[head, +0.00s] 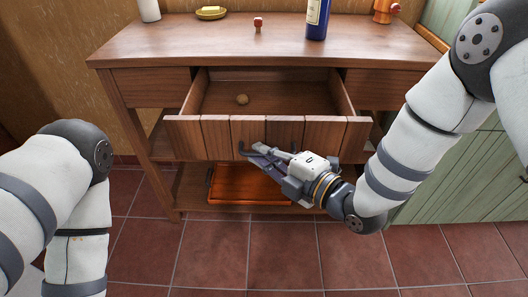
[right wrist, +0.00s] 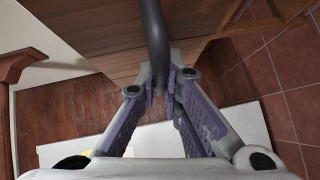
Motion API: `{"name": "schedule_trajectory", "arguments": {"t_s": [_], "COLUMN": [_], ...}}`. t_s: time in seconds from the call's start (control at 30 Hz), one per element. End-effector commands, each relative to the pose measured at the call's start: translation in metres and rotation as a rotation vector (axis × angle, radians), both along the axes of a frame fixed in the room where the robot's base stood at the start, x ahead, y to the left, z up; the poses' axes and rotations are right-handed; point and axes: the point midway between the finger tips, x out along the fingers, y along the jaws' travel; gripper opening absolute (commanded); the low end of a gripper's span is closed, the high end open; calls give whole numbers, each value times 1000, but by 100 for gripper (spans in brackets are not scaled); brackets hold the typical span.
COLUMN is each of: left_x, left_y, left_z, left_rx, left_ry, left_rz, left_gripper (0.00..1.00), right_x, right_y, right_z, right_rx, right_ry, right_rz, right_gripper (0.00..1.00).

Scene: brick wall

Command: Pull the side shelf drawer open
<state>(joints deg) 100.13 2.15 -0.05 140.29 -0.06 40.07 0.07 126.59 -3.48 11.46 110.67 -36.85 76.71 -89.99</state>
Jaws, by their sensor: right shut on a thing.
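The side shelf drawer (head: 217,138) is part of a brown wooden sideboard and stands pulled out, with its inside showing.
The sideboard top (head: 190,40) holds a dark bottle (head: 317,18), a yellow dish (head: 211,13), a small red-topped item (head: 258,25), a white bottle (head: 149,10) and an orange item (head: 383,10). An orange-brown tray (head: 245,184) lies on the lower shelf. Floor in front is clear.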

Motion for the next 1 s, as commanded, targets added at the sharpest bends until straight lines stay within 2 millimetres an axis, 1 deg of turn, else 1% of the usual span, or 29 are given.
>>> {"name": "schedule_trajectory", "arguments": {"t_s": [0.03,0.27,0.3,0.37,0.4,0.7,0.77,0.83,1.0], "left_x": [0,0,0,0,0,0,0,0,0], "left_y": [0,0,0,0,0,0,0,0,0], "left_z": [0,0,0,0,0,0,0,0,0], "left_rx": [0,0,0,0,0,0,0,0,0], "left_ry": [-1,-1,-1,-1,-1,0,0,0,0], "left_rz": [0,0,0,0,0,0,0,0,0], "left_gripper": [74,74,74,74,74,74,74,74,74], "right_x": [1,1,1,1,1,-1,-6,-17,-49], "right_y": [0,0,0,0,0,-2,-7,-18,-52], "right_z": [2,2,2,2,2,1,2,4,11], "right_rx": [5,5,5,4,4,1,1,0,1], "right_ry": [-4,-4,-4,-4,-4,-1,-1,0,1], "right_rz": [-3,-3,-3,-3,-3,-1,0,-1,-3], "right_gripper": [0,0,10,23,28,28,28,28,28]}}
